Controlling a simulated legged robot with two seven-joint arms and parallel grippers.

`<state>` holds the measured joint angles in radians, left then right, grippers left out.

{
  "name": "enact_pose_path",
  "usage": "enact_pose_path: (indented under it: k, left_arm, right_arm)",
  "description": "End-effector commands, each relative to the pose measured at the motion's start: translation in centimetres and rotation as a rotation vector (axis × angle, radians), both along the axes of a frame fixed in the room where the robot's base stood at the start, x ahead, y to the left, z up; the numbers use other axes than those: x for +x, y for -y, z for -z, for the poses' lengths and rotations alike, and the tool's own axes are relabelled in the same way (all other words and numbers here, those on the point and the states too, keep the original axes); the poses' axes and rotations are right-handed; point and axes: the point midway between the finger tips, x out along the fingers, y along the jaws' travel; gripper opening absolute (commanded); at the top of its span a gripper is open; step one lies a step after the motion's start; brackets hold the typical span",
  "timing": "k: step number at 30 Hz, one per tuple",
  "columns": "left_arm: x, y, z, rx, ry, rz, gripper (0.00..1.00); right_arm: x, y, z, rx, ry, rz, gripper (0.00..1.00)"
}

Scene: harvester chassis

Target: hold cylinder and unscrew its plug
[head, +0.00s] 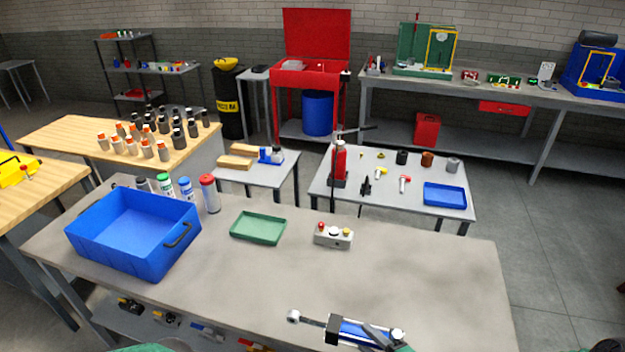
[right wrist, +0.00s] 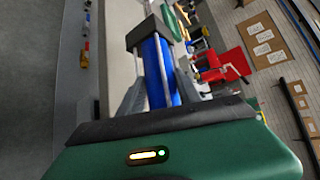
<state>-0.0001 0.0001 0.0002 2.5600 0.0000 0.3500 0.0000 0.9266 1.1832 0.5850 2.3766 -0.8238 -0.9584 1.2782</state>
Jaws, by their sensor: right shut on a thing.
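The cylinder has a blue barrel (head: 358,328) between dark end blocks, with a silver rod eye (head: 293,317) at its left end. It lies at the near edge of the grey workbench in the head view; I cannot tell whether it touches the top. My right gripper (head: 382,334) is shut on the barrel. In the right wrist view its grey fingers (right wrist: 160,88) are on both sides of the blue barrel (right wrist: 154,62), with silver tie rods and a dark end block beyond. I cannot make out the plug for certain. My left gripper is out of view.
The workbench (head: 420,270) holds a blue bin (head: 130,235), a green tray (head: 258,228), a small control box (head: 333,235) and several capped bottles (head: 209,193). The bench top right of the control box is clear. A small table with a blue tray (head: 445,195) stands behind.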

Motion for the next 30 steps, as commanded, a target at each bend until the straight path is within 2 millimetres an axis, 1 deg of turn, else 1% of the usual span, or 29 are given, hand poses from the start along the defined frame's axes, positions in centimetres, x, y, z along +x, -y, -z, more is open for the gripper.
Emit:
enact_pose_path:
  k: [1, 3, 6, 10, 14, 17, 20, 23, 30]
  left_arm:
    - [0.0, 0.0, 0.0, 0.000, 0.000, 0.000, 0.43]
    - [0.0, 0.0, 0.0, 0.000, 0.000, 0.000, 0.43]
    - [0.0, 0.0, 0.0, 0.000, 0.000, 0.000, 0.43]
    - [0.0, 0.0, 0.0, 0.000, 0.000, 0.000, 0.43]
    - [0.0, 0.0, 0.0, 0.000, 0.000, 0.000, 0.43]
    - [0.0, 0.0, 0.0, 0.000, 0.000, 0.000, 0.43]
    - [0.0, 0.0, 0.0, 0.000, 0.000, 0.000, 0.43]
    - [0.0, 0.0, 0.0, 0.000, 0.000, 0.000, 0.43]
    - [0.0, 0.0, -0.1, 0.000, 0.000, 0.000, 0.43]
  right_arm:
    - [-1.2, 1.6, -0.6, 0.001, 0.006, 0.012, 0.00]
    - [-2.8, 3.1, -1.0, 0.002, 0.006, 0.020, 0.00]
    - [-4.7, 4.5, -1.5, 0.001, 0.007, 0.030, 0.00]
    - [-6.2, 5.3, -1.8, 0.002, 0.007, 0.037, 0.00]
    - [-6.6, 5.6, -1.9, 0.002, 0.008, 0.038, 0.00]
    - [-6.5, 5.3, -1.9, 0.004, 0.008, 0.024, 0.00]
    - [-6.3, 4.2, -1.7, 0.004, 0.009, -0.027, 0.00]
    - [-6.0, 2.1, -1.5, 0.004, 0.011, -0.123, 0.00]
    - [-5.2, -4.6, -0.7, 0.004, 0.012, -0.427, 0.00]
